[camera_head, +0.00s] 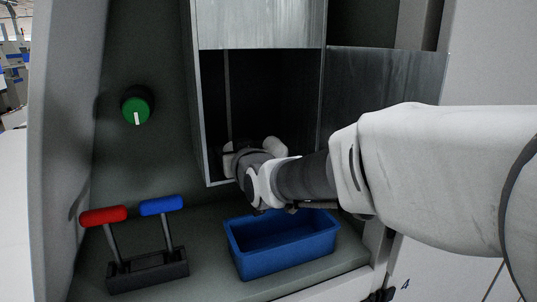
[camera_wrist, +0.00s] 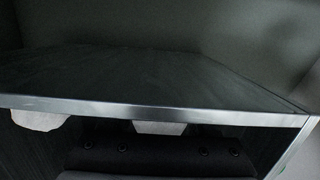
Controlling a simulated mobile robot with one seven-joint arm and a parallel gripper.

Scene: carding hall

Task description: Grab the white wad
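My gripper (camera_head: 245,160) reaches into the open dark metal compartment (camera_head: 200,120). Its fingers are not clear in the head view, so I cannot tell whether it is open or shut. A whitish lump (camera_head: 275,146) shows behind my wrist inside the compartment; it may be the white wad or part of my gripper. In the wrist view, a pale piece (camera_wrist: 160,127) and another (camera_wrist: 36,120) at the left show just below a shiny metal edge (camera_wrist: 150,113). The dark bolted body of my gripper covers the bottom of that view and hides what lies behind it.
A blue bin (camera_head: 283,270), seemingly empty, stands on the ledge below the compartment. Left of it are a red-handled lever (camera_head: 103,215) and a blue-handled lever (camera_head: 161,205). A green knob (camera_head: 137,105) is on the wall. A metal door (camera_head: 385,85) hangs open at right.

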